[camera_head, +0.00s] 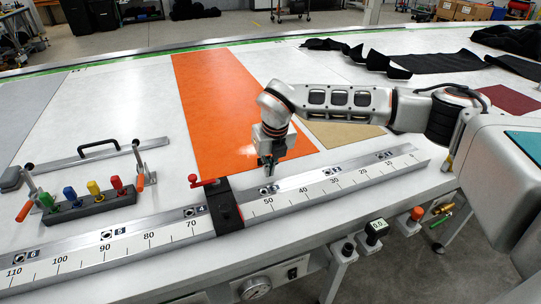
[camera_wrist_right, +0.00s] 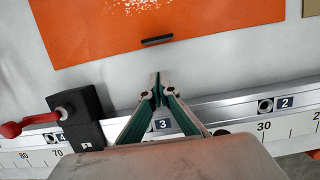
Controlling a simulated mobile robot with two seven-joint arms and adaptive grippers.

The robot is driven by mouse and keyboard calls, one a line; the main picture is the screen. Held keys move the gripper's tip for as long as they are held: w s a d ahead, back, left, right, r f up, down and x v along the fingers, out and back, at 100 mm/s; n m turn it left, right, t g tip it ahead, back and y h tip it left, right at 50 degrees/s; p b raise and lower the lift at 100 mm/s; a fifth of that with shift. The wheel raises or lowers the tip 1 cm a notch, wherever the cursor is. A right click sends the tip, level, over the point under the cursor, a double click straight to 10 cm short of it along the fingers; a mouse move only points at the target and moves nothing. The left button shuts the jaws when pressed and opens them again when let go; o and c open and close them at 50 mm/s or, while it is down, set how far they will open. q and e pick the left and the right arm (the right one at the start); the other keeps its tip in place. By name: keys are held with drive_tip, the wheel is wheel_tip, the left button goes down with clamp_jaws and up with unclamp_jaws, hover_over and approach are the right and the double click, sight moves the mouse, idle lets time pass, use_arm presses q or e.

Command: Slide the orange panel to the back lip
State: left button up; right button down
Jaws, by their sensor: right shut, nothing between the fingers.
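The orange panel (camera_head: 215,95) lies flat on the white table, its far edge a little short of the green-edged back lip (camera_head: 120,57). It also shows in the wrist view (camera_wrist_right: 95,30), with a short black bar on it near its front edge. My right gripper (camera_head: 267,165) points down near the panel's front edge. In the wrist view its fingertips (camera_wrist_right: 157,78) are together and empty, between the black bar and the ruler rail. Any contact with the table is unclear. My left gripper is not in view.
The ruler rail (camera_head: 330,186) with a black stop block (camera_head: 225,208) and red lever runs along the front. A tan panel (camera_head: 345,134) lies right of the orange one. A rack of coloured handles (camera_head: 88,205) stands left. Black cloth (camera_head: 430,62) lies at the back right.

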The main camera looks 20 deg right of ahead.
drive_tip(key=shift+w+r, duration=0.15)
drive_tip(key=shift+w, duration=1.1)
drive_tip(key=shift+w+a+p, duration=0.1)
drive_tip(key=shift+w+p, duration=0.3)
drive_tip(key=shift+w, duration=0.15)
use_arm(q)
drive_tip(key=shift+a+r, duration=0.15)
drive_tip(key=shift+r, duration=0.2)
use_arm(e)
drive_tip(key=shift+w, duration=0.2)
